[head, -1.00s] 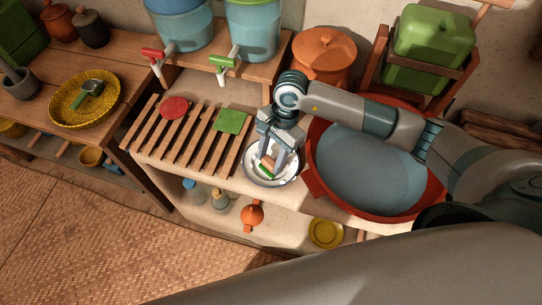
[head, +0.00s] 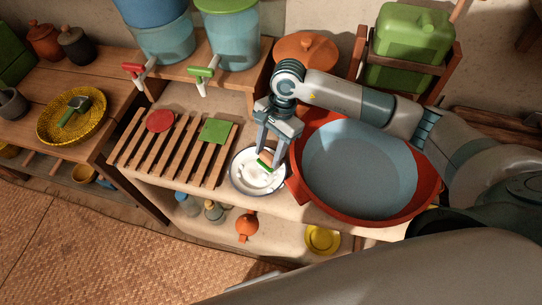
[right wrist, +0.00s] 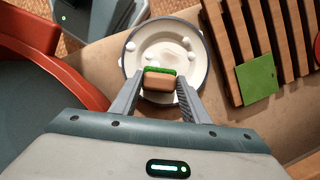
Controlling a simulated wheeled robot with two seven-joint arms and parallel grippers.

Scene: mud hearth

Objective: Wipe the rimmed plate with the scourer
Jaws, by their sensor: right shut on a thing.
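The rimmed plate (head: 242,178) is white with a dark rim and lies on the counter between the slatted rack and the red basin. It also shows in the right wrist view (right wrist: 134,62), with several white blobs on its face. My right gripper (head: 270,152) is shut on the scourer (right wrist: 160,80), a small block, tan with a green layer. The scourer is over the plate's upper right part in the head view; I cannot tell whether it touches. A dark grey part with a green light, probably my left gripper (right wrist: 85,15), shows at the wrist view's top left; its jaws are unclear.
A red basin (head: 428,185) with a grey-blue inside stands right of the plate. The slatted rack (head: 135,146) at left holds a red disc (head: 160,121) and a green square (head: 214,131). Two water dispensers (head: 232,40) stand behind. Shelves below hold a yellow dish (head: 321,240).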

